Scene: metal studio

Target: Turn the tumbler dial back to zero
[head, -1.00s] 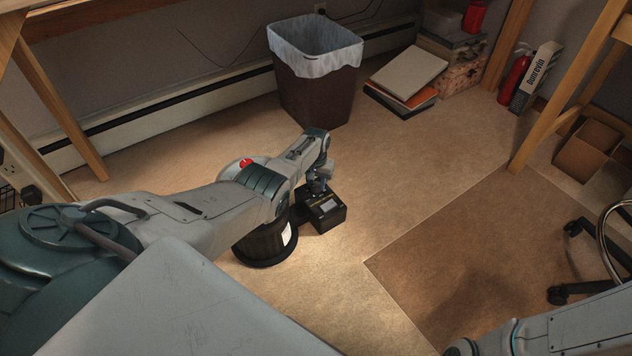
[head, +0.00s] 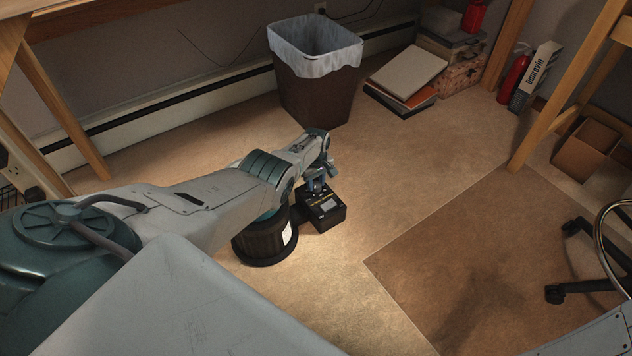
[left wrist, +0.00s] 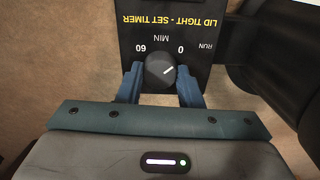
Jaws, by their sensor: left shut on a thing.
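The tumbler's black control box (head: 326,215) stands on the floor beside the black tumbler drum (head: 262,240). In the left wrist view the box's panel (left wrist: 165,18) reads upside down: "LID TIGHT - SET TIMER", with "60", "MIN", "0" and "RUN". The round dark dial (left wrist: 160,71) has a white pointer line slanting to the upper right, roughly toward the "0". My left gripper (left wrist: 161,88) has its blue fingers on either side of the dial, shut on it. In the head view this gripper (head: 317,187) reaches down onto the box. My right gripper is out of view.
A lined waste bin (head: 315,85) and stacked books (head: 405,75) stand behind. A wooden table leg (head: 560,100) and a chair base (head: 585,285) are at the right. The carpet around the box is mostly clear.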

